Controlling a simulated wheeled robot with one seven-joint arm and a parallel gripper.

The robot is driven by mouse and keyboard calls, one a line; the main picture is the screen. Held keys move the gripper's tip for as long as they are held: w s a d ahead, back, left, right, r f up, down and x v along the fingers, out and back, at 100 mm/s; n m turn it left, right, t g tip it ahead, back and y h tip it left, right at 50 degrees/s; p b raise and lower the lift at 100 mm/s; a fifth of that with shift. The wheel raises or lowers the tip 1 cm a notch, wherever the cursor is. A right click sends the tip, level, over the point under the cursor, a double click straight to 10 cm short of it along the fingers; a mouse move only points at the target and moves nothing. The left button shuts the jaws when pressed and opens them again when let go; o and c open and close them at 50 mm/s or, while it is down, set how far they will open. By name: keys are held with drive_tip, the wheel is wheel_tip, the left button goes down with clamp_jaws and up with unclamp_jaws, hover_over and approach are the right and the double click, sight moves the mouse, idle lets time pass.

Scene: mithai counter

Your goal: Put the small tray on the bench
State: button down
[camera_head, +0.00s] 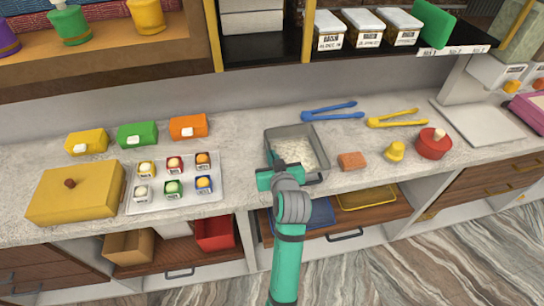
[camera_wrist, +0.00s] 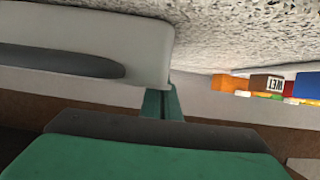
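A small grey tray (camera_head: 313,142) with pale crumbly contents stands on the speckled bench top (camera_head: 240,135). My gripper (camera_head: 280,172) is at the tray's front side in the head view, hiding part of its near wall. In the wrist view, a light grey wall with a dark oval slot (camera_wrist: 80,60), seemingly the tray's, fills the upper left. My green fingertips (camera_wrist: 162,103) are close together by that wall's lower right corner. I cannot tell whether the wall is between them.
A white tray of small sweet boxes (camera_head: 152,203) and a yellow box (camera_head: 75,192) stand left. Orange block (camera_head: 352,160), yellow knob (camera_head: 395,151), red pot (camera_head: 433,144) and blue tongs (camera_head: 332,112) stand right. Blue (camera_head: 318,212) and yellow (camera_head: 366,196) trays lie below.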

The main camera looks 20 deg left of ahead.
drive_tip(key=c, duration=2.4)
unclamp_jaws()
drive_tip(key=shift+f, duration=0.15)
drive_tip(key=shift+c, duration=0.2)
drive_tip(key=o, duration=0.4)
drive_tip(key=shift+s+d+r, duration=0.15)
drive_tip(key=shift+s+r, duration=0.05)
drive_tip(key=shift+r, duration=0.05)
drive_tip(key=v, duration=1.1)
drive_tip(key=shift+s+d+r, duration=0.1)
drive_tip(key=shift+s, duration=0.15)
